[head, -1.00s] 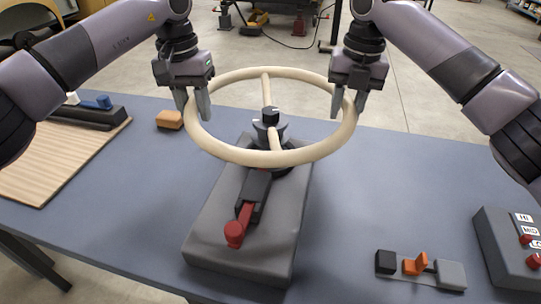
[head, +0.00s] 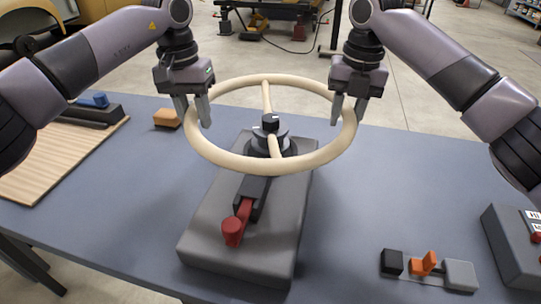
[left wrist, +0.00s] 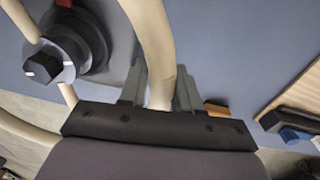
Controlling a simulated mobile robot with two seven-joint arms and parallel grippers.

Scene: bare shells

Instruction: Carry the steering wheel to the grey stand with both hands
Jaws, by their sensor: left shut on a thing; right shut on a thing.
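The cream steering wheel (head: 268,166) is held level above the grey stand (head: 226,228), with its black-capped hub over the stand's rear part. My left gripper (head: 193,113) is shut on the wheel's left rim, and the rim (left wrist: 152,40) runs between its fingers in the left wrist view. My right gripper (head: 348,113) is shut on the wheel's right rim. The stand has a black lever with a red knob (head: 232,231) at its front. Whether the hub touches the stand cannot be told, as the wheel hides the join.
The stand sits on a blue-grey table (head: 350,215). A ribbed wooden board (head: 60,165) and an orange-brown block (head: 167,118) lie at left. A small clamp with an orange handle (head: 424,264) and a grey control box (head: 512,255) are at front right.

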